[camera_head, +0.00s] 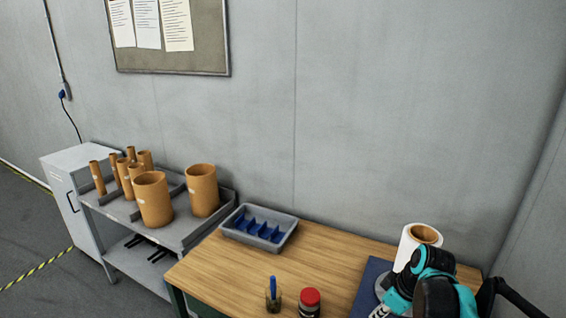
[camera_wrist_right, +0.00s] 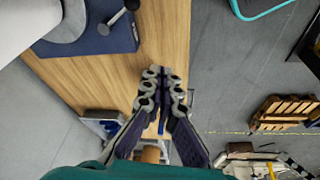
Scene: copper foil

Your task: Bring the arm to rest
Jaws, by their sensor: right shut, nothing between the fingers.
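My right arm (camera_head: 430,285), black and teal, comes in at the lower right of the head view, in front of the white roll. Its fingertips cannot be made out there. In the right wrist view my right gripper (camera_wrist_right: 164,80) is shut and empty, its two jointed grey fingers close together over the wooden table (camera_wrist_right: 80,85). The table also shows in the head view (camera_head: 240,275). No object is touched by the fingertips as far as I can see. My left gripper is in neither view.
A white roll (camera_head: 408,243) with a brown core stands near a dark blue mat (camera_head: 370,287). A grey tray (camera_head: 232,234) with blue dividers, a red-lidded jar (camera_head: 309,302) and a glass with a blue stick (camera_head: 273,300) are on the table. Brown tubes (camera_head: 153,200) stand on a grey cart.

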